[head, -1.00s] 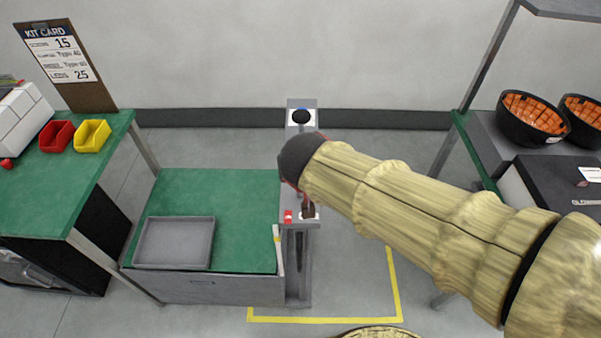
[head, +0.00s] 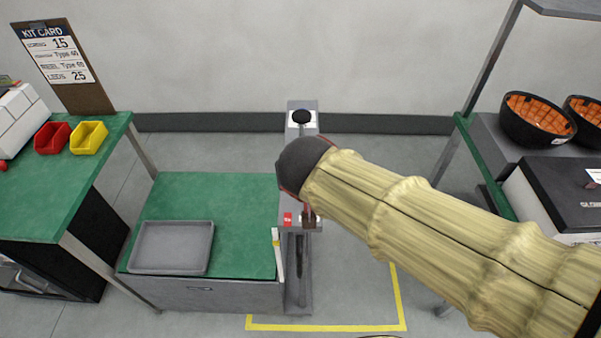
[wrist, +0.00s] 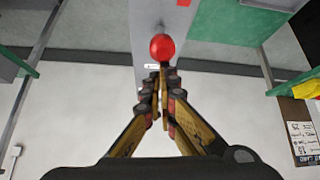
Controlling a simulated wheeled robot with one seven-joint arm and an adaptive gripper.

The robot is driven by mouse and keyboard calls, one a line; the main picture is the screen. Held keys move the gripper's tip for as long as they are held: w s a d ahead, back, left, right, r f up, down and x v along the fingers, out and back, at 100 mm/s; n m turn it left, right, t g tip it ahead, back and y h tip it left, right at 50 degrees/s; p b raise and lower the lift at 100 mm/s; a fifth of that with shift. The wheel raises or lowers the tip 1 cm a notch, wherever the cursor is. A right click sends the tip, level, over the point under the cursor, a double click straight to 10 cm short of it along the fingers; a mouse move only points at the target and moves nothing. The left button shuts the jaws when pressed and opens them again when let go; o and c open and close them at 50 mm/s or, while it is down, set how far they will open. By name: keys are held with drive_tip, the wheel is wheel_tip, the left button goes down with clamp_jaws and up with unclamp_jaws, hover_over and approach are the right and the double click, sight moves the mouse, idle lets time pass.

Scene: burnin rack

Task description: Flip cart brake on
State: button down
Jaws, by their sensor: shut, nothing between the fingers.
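The cart has a green top (head: 240,205) and a narrow grey panel (head: 290,206) along its right side. A red ball knob (wrist: 162,46) stands over the panel in the wrist view, just beyond my fingertips; I cannot tell whether they touch.
A grey tray (head: 172,247) lies on the cart. A green table (head: 45,200) with red and yellow bins (head: 88,137) stands left. A rack with black bowls (head: 537,118) stands right. Yellow tape (head: 325,328) marks the floor.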

drive_tip(key=shift+s+d+f, duration=0.1)
drive_tip(key=shift+s+f, duration=0.1)
drive_tip(key=shift+f, duration=0.2)
drive_tip(key=shift+w+r, duration=0.35)
drive_tip(key=w+r+p+v, duration=0.1)
drive_tip(key=p+v, duration=0.2)
drive_tip(key=v, duration=0.6)
drive_tip(key=shift+a+r+p, duration=0.25)
drive_tip(key=shift+a+p, duration=0.1)
